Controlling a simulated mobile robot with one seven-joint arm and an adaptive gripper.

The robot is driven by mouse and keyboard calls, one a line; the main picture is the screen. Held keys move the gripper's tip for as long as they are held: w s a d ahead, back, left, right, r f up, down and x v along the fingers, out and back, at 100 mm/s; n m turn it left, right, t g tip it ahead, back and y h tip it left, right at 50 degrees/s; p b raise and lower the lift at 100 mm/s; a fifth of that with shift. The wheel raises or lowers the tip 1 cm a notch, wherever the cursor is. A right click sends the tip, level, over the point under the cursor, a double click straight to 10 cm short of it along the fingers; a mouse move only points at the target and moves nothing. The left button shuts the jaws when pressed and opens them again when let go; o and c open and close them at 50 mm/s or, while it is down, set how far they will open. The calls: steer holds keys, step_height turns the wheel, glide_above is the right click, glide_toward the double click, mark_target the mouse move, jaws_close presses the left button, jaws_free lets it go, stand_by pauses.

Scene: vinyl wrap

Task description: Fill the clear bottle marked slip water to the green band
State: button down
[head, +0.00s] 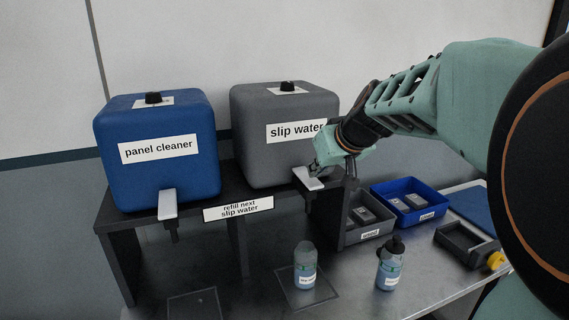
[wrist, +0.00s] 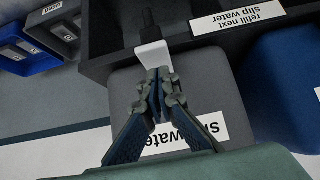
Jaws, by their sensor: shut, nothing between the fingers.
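The grey slip water tank (head: 262,155) stands on a dark shelf, with a white tap lever (head: 308,180) at its front. My gripper (head: 322,168) is shut and empty at this lever. In the wrist view the closed fingertips (wrist: 157,76) are right by the lever (wrist: 152,55); I cannot tell whether they touch. A clear bottle (head: 305,270) with a white label stands upright on an outlined square, below the tap in the picture. Its lower part looks bluish. Its label is too small to read, and its green band and liquid level are not clear.
A blue panel cleaner tank (head: 160,165) with its own lever (head: 168,204) stands left. A refill sign (head: 238,209) reads slip water. A dark-capped bottle (head: 388,272) stands right of the clear one. Grey (head: 368,234) and blue (head: 428,214) bins and a dark tray (head: 466,256) lie right.

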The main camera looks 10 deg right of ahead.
mark_target(314, 185)
steer(key=shift+s+f, duration=0.1)
steer(key=shift+f, duration=0.65)
steer(key=shift+b, duration=0.4)
steer(key=f+b, duration=0.2)
steer(key=b, duration=0.1)
steer(key=shift+s, duration=0.2)
steer(key=shift+s+r, duration=0.1)
steer(key=shift+r, duration=0.25)
stand_by(4.4)
steer(key=shift+d+r, duration=0.1)
steer(key=shift+r, duration=0.55)
steer(key=shift+r+p, duration=0.1)
steer(key=shift+p, duration=0.25)
